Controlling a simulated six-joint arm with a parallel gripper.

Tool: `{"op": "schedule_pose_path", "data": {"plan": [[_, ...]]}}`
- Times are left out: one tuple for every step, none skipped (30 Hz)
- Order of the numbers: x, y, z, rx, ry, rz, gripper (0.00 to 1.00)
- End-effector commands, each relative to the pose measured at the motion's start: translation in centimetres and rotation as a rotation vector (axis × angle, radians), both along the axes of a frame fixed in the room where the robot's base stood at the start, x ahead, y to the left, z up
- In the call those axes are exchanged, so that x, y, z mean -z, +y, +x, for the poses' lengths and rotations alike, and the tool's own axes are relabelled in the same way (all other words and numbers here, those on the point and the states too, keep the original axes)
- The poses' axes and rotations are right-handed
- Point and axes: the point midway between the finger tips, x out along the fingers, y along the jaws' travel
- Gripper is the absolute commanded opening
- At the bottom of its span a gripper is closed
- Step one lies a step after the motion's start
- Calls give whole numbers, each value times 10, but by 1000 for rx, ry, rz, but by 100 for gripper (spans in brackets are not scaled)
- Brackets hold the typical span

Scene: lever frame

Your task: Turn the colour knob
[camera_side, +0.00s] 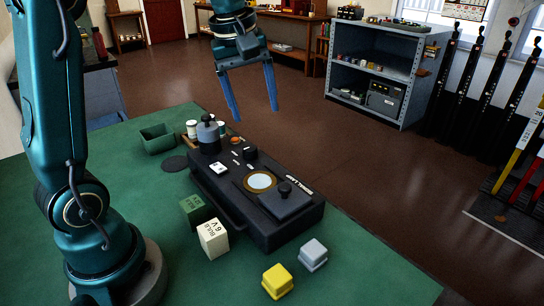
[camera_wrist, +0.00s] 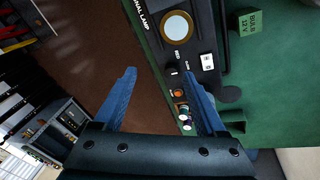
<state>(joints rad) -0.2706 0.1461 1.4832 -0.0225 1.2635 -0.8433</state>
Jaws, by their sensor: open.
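A black signal lamp box (camera_side: 232,190) with a round brass-rimmed lens lies on the green table; its lens end also shows at the top of the wrist view (camera_wrist: 201,15). A small black knob (camera_side: 250,153) stands on the box behind the lens, among small white labels. In the wrist view this knob (camera_wrist: 172,70) is beside a "RED" label, close to the right fingertip. My gripper (camera_side: 254,112) is open and empty, with blue fingers pointing down, well above the box. In the wrist view my gripper (camera_wrist: 157,74) has brown floor between its fingers.
A dark cylinder with a knob (camera_side: 208,138) stands at the box's rear left, near small jars (camera_side: 192,130) and a green tray (camera_side: 157,138). Green (camera_side: 196,211) and white (camera_side: 213,238) bulb boxes stand in front. Yellow (camera_side: 277,281) and grey (camera_side: 313,254) blocks lie nearer the front edge.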

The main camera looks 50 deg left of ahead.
Motion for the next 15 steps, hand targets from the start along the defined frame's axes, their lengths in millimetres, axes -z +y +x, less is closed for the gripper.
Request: {"op": "schedule_pose_path", "data": {"plan": [[11, 12, 11, -57, 31, -17, 74], [16, 19, 15, -86, 45, -26, 74], [24, 27, 21, -122, 64, -36, 74], [30, 33, 24, -145, 78, -43, 74], [36, 39, 27, -165, 91, -50, 74], [45, 46, 31, -186, 108, -57, 74], [51, 51, 33, -198, 119, -61, 74], [56, 55, 34, -207, 131, -66, 74], [64, 60, 35, -218, 144, -70, 74], [68, 63, 35, -226, 154, -74, 74], [73, 65, 35, -233, 165, -78, 74], [79, 68, 33, -240, 179, -84, 74], [82, 69, 32, -244, 188, -87, 74], [85, 70, 31, -248, 196, -90, 74], [89, 71, 31, -252, 200, -92, 74]]}}
